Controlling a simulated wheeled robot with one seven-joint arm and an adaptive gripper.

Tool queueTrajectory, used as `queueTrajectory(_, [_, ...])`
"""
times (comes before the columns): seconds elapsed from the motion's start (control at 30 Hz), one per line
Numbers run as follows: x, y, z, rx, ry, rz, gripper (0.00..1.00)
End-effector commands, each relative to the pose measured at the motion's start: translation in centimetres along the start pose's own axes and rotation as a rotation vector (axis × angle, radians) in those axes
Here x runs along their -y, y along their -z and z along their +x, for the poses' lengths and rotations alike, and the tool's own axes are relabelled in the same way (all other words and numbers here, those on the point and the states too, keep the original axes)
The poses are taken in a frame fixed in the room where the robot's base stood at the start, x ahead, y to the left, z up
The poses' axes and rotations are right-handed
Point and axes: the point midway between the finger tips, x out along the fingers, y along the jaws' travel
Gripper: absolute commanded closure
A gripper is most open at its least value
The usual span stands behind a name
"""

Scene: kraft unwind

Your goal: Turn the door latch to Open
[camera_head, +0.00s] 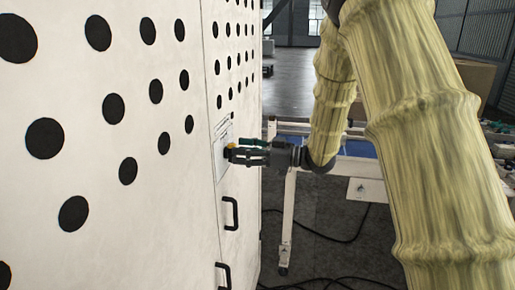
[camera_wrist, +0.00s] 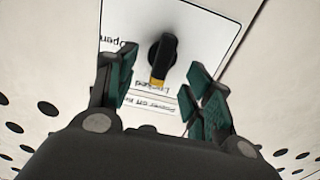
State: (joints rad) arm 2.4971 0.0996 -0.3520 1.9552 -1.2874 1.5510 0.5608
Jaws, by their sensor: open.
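The door latch is a black knob (camera_wrist: 161,55) with a yellow tip, on a white label plate (camera_wrist: 208,38). In the wrist view its yellow end points down toward the word "Locked", and the word "Open" is at the upper left. My gripper (camera_wrist: 164,72) is open, with one green-padded finger to each side of the knob; no contact is visible.
Two black handles (camera_head: 231,213) (camera_head: 223,275) stick out from the door below the latch. The white panel to the left has round black holes. A white-framed table (camera_head: 345,175) stands behind my arm, and cables (camera_head: 335,282) lie on the dark floor.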

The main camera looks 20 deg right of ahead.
Motion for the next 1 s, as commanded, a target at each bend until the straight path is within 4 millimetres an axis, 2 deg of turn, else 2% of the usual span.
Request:
queueTrajectory(0.23, [0.0,0.1,2.4,0.002,0.0,0.001,0.48])
queueTrajectory(0.63, [0.0,0.0,3.0,0.0,-0.001,0.0,0.48])
queueTrajectory(0.67, [0.0,0.0,3.0,0.0,-0.001,0.0,0.52])
queueTrajectory(0.87, [0.0,0.0,2.9,0.0,-0.002,0.0,0.89])
queueTrajectory(0.9, [0.0,0.0,2.9,0.0,-0.002,0.0,0.92])
queueTrajectory(1.0, [0.0,0.0,2.9,0.0,-0.002,0.001,0.92])
